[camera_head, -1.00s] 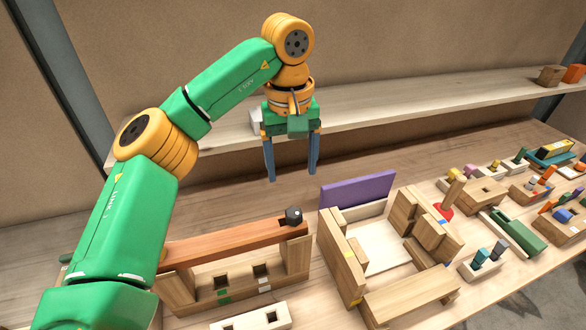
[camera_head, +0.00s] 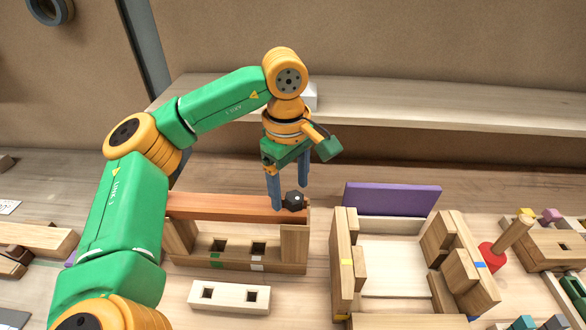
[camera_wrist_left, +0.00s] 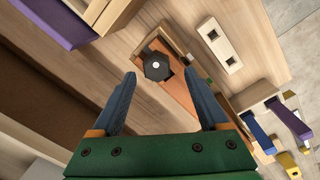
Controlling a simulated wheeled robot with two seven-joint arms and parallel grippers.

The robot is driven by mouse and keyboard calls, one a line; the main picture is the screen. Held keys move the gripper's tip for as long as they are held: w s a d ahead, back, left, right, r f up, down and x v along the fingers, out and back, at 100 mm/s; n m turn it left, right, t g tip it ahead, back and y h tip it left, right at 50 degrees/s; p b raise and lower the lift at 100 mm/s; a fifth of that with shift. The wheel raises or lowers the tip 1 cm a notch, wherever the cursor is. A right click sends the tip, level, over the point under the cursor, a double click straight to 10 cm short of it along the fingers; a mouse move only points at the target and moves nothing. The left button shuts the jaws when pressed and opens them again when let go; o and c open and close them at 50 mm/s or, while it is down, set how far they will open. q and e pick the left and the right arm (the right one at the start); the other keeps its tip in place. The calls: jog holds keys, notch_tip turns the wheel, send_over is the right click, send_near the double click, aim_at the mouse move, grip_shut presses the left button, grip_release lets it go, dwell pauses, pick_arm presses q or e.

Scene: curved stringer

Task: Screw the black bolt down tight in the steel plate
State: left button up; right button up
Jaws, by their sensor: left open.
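The black bolt (camera_head: 293,200) has a hexagonal head with a pale dot on top. It stands at the right end of a reddish-brown board (camera_head: 228,207) that lies across a wooden frame (camera_head: 296,246). I see no plate that looks like steel; the bolt's shank is hidden. My left gripper (camera_head: 289,197) is open and points down, its fingertips close around the bolt head. In the left wrist view the bolt head (camera_wrist_left: 157,67) shows between and just beyond the open fingertips (camera_wrist_left: 160,74), with no clear contact. My right gripper is out of view.
A purple panel (camera_head: 392,198) stands right of the bolt behind an open wooden box (camera_head: 346,262). A white two-holed block (camera_head: 229,297) lies in front of the frame. A shelf (camera_head: 400,112) runs along the back, with clear table below it.

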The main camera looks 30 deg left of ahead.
pick_arm(q)
jog(key=shift+w+d+f, duration=0.1)
jog(key=shift+w+f, duration=0.05)
jog(key=shift+f, duration=0.2)
jog(key=shift+w+d+f, duration=0.1)
jog(key=shift+w+d, duration=0.05)
jog(key=shift+d, duration=0.2)
jog(key=shift+a, duration=0.15)
jog(key=c, duration=0.8)
grip_shut()
jog(key=m, duration=0.4)
jog(key=shift+p, duration=0.35)
jog(key=m, duration=0.4)
jog(key=shift+m+p, duration=0.3)
jog(key=shift+m, duration=0.3)
jog(key=m, duration=0.2)
jog(key=shift+m, duration=0.4)
jog(key=m, duration=0.4)
jog(key=shift+w+f+g+p, duration=0.1)
jog(key=shift+w+g+p, duration=0.05)
jog(key=shift+g+p, duration=0.2)
jog(key=o, duration=0.8)
grip_release()
jog(key=shift+a, duration=0.15)
jog(key=shift+o, duration=0.4)
jog(key=shift+a, duration=0.15)
